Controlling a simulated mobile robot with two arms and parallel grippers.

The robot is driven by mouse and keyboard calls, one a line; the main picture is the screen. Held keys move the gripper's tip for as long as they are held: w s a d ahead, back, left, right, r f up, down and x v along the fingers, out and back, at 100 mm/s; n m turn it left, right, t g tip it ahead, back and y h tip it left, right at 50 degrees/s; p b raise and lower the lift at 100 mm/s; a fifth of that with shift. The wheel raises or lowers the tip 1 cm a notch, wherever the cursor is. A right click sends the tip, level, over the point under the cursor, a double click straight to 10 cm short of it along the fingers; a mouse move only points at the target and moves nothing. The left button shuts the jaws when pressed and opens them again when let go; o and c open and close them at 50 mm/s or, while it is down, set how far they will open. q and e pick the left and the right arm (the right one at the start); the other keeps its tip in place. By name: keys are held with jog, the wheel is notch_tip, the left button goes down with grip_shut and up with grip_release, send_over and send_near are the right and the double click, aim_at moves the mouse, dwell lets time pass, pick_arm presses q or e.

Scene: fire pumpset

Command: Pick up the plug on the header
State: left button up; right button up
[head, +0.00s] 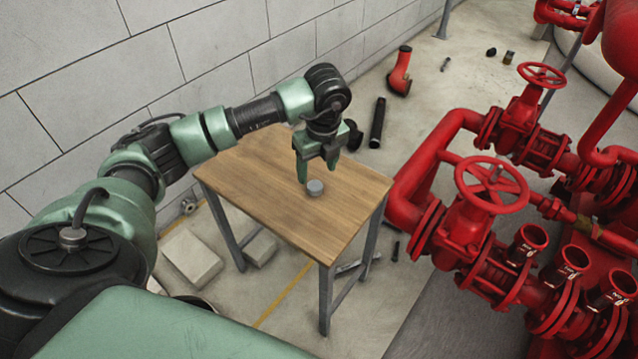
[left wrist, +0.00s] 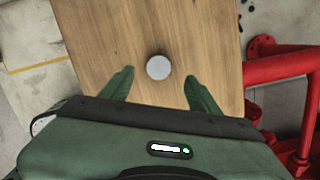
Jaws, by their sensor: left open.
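A small grey round plug (head: 315,187) stands on the wooden table (head: 250,185). It also shows in the left wrist view (left wrist: 158,67), lying ahead of the fingertips and roughly midway between them. My left gripper (head: 318,172) is open and points down over the table, close to the plug. In the left wrist view its two green fingers (left wrist: 158,80) are spread wide with nothing between them. The red header with its pipes and valves (head: 480,215) stands to the right of the table; no plug is visible on it. My right gripper is not in view.
Red handwheels (head: 491,187) and open pipe ends (head: 530,240) stick out right of the table. A black cylinder (head: 377,122) and a red pipe elbow (head: 400,72) lie on the floor behind. A grey wall runs behind my left arm. The tabletop around the plug is clear.

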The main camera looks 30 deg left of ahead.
aim_at(315, 185)
pick_arm(q)
jog(key=f, duration=0.5)
jog(key=shift+a+f+b, duration=0.25)
jog(key=shift+a+b, duration=0.1)
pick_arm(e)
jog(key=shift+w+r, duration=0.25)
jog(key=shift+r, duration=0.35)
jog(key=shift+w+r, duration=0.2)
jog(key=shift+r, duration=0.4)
pick_arm(q)
jog(key=shift+c, duration=0.3)
jog(key=shift+w, duration=0.1)
grip_shut()
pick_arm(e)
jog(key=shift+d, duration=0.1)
pick_arm(q)
jog(key=shift+r, duration=0.1)
